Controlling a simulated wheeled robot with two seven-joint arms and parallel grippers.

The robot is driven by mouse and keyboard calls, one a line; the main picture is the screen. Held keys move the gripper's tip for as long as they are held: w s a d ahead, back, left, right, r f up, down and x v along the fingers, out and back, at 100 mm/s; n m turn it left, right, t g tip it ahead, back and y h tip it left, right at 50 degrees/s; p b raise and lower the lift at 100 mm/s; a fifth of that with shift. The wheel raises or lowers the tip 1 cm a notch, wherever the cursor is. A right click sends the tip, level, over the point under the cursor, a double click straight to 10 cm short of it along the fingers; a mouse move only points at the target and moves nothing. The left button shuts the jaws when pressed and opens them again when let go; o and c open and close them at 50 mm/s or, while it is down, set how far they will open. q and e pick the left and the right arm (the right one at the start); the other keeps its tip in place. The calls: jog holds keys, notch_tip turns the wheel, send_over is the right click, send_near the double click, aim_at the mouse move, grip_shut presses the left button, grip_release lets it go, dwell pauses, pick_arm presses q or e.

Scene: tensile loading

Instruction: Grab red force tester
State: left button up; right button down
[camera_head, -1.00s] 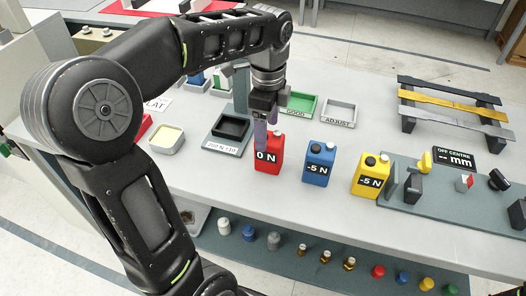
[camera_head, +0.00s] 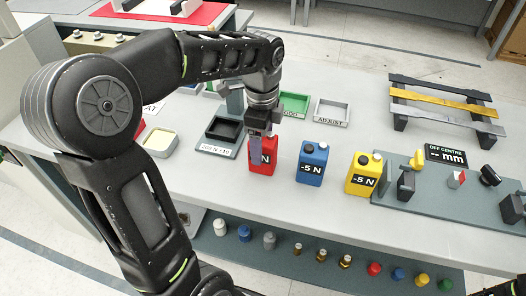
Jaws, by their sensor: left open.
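The red force tester (camera_head: 267,160) stands upright on the grey table, left of the blue and yellow ones. Its label is partly hidden by my gripper; an N still shows. My left gripper (camera_head: 257,150) is open and points down at the tester's upper left, its fingers overlapping the tester in the picture. I cannot tell whether they touch it.
A blue tester (camera_head: 312,163) and a yellow tester (camera_head: 364,174) stand to the right. A black tray (camera_head: 224,129) lies to the left, with green (camera_head: 294,104) and grey (camera_head: 331,111) trays behind. A rack (camera_head: 445,105) holds flat strips. Small weights line the lower shelf.

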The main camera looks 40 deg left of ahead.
pick_arm(q)
notch_tip(320, 180, down, 4)
jog(key=shift+d+r, duration=0.15)
jog(key=shift+c, duration=0.4)
grip_shut()
dwell(0.8)
